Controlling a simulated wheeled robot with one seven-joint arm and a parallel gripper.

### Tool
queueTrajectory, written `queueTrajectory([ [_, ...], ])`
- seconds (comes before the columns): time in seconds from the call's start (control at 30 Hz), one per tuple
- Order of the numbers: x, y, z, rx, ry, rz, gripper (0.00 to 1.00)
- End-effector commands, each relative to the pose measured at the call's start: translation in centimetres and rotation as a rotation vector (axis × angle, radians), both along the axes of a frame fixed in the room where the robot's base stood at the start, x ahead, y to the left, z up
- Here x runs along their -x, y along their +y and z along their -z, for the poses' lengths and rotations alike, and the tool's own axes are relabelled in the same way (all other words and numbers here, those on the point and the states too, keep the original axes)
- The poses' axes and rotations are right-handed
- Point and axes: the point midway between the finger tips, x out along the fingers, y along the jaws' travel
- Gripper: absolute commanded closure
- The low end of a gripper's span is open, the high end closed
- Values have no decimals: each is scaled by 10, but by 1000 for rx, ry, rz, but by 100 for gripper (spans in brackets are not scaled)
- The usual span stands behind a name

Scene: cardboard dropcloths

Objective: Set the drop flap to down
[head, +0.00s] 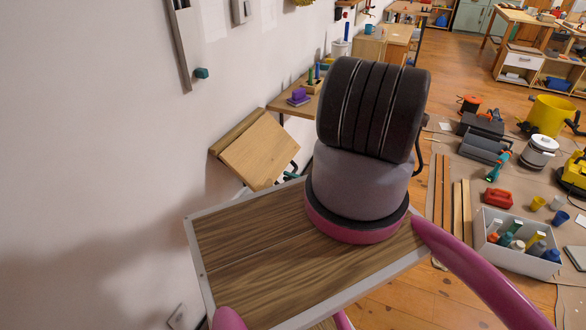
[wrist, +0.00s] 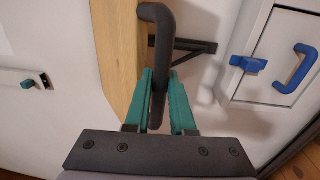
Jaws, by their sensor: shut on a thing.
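The drop flap is a light wooden board (head: 260,150) on the white wall, left of my arm in the head view. It sits at a slant, sloping down and away from a wooden strip (head: 238,131) along the wall. In the wrist view its wood (wrist: 118,50) shows close up, with a dark curved handle (wrist: 158,30) and a black bracket (wrist: 192,46) beside it. My gripper (wrist: 158,78) has its two teal fingers shut around the handle's shaft. In the head view my arm hides most of the gripper.
A wall rail with a teal knob (head: 201,73) is up at left. A small wooden shelf (head: 290,100) holds purple things behind the flap. In the wrist view, a white cabinet door has a blue handle (wrist: 297,70) and blue latch (wrist: 248,64). Tools crowd the floor cloth at right.

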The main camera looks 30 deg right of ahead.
Motion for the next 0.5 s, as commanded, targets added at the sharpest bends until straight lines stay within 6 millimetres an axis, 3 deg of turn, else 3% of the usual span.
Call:
queueTrajectory([
  [0.2, -17, 15, 25, 0, 0, -1, 100],
  [0.5, -31, 24, 38, -1, -1, 1, 100],
])
